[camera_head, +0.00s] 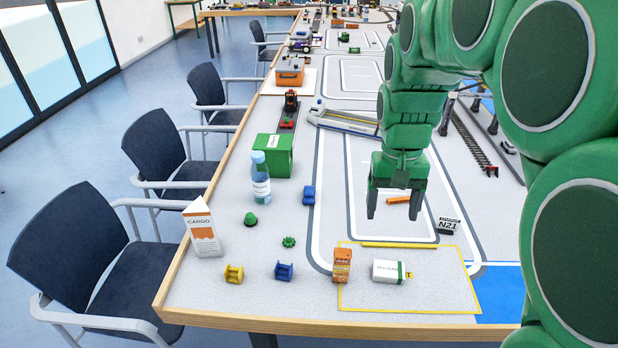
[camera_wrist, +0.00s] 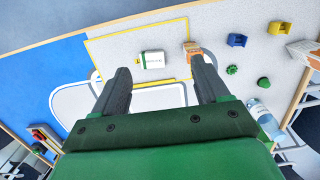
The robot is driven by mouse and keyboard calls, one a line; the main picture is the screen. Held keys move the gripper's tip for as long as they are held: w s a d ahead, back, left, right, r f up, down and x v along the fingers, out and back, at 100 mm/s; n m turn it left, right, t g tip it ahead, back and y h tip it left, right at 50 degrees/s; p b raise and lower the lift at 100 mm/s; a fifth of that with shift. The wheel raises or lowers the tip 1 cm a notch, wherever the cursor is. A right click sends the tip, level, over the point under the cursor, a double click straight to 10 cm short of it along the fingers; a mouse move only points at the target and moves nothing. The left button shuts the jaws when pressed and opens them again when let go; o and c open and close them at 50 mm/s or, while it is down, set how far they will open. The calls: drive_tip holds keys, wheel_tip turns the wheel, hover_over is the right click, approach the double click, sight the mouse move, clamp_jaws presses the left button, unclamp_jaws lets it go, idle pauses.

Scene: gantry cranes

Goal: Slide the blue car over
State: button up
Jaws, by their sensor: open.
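The small blue car (camera_head: 308,195) sits on the grey table in the head view, right of the green box and bottle, at the left edge of the track outline. My gripper (camera_head: 395,212) is to the right of the car, apart from it, pointing down over the track area. Its two fingers are spread with nothing held between them, and they show open in the wrist view (camera_wrist: 160,68) too. I cannot make out the car in the wrist view.
A bottle (camera_head: 260,178), green box (camera_head: 272,155), green cone (camera_head: 251,220) and green gear (camera_head: 289,242) stand near the car. An orange piece (camera_head: 398,199) appears between my fingers in the head view.

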drive_tip(key=w+a+f, duration=0.2)
drive_tip(key=w, duration=0.6)
drive_tip(key=w+a+f, duration=0.1)
drive_tip(key=w+a, duration=0.1)
drive_tip(key=w, duration=0.6)
drive_tip(key=t, duration=0.1)
hover_over(309, 193)
wheel_tip(309, 193, down, 22)
drive_tip(key=shift+s+f, duration=0.1)
drive_tip(key=shift+f, duration=0.15)
drive_tip(key=shift+f, duration=0.15)
drive_tip(key=shift+f, duration=3.75)
